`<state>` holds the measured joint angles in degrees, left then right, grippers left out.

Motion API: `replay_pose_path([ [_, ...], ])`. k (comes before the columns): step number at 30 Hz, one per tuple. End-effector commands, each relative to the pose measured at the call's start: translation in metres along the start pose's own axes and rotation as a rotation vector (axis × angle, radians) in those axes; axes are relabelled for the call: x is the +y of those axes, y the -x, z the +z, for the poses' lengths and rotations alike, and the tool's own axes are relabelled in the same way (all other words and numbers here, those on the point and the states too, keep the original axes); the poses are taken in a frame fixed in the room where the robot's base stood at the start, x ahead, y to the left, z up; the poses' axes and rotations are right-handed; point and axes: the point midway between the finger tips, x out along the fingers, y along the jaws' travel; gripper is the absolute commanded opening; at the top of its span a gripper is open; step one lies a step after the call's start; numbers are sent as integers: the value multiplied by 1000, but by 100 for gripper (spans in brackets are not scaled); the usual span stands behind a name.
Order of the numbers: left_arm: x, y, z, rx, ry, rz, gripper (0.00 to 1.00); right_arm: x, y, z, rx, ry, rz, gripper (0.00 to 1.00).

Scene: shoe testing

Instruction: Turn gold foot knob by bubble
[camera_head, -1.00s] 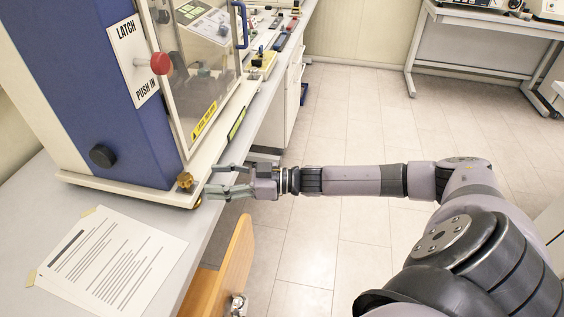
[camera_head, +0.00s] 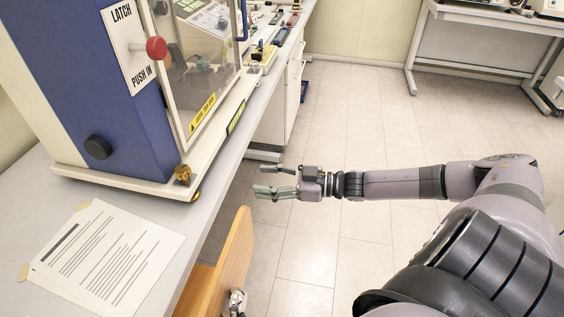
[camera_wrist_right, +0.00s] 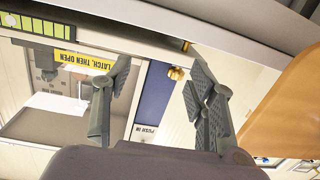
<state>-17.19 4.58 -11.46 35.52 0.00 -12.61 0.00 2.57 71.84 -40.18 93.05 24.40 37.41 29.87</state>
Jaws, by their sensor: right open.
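The gold foot knob (camera_head: 182,174) stands at the near right corner of the machine's white base (camera_head: 120,184). It also shows in the right wrist view (camera_wrist_right: 176,73), between and beyond the fingers. A brass part of the foot (camera_head: 196,196) shows under that corner. A narrow yellow-green strip (camera_head: 236,117) lies along the base edge; I cannot tell whether it holds the bubble. My right gripper (camera_head: 258,179) is open and empty, to the right of the knob and apart from it, past the table edge. Its spread fingers also show in the wrist view (camera_wrist_right: 160,85). My left gripper is not in view.
A wooden chair back (camera_head: 228,262) stands close below the right gripper, by the table edge. The blue and white machine (camera_head: 130,100) has a red latch knob (camera_head: 156,48) and a black knob (camera_head: 98,147). Paper (camera_head: 105,258) lies on the table. Open floor is to the right.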

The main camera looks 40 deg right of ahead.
Motion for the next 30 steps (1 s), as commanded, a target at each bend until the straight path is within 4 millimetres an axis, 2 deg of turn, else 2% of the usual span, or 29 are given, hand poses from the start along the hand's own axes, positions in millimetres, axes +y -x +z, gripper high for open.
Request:
replay_pose_path([
  [1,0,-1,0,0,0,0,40,3,-1,11,-9,1,20,52],
  [12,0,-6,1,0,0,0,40,23,-2,82,-109,25,152,52],
  [24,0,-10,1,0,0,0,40,30,8,160,-234,25,274,52],
  [30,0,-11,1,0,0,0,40,30,14,189,-285,20,315,52],
])
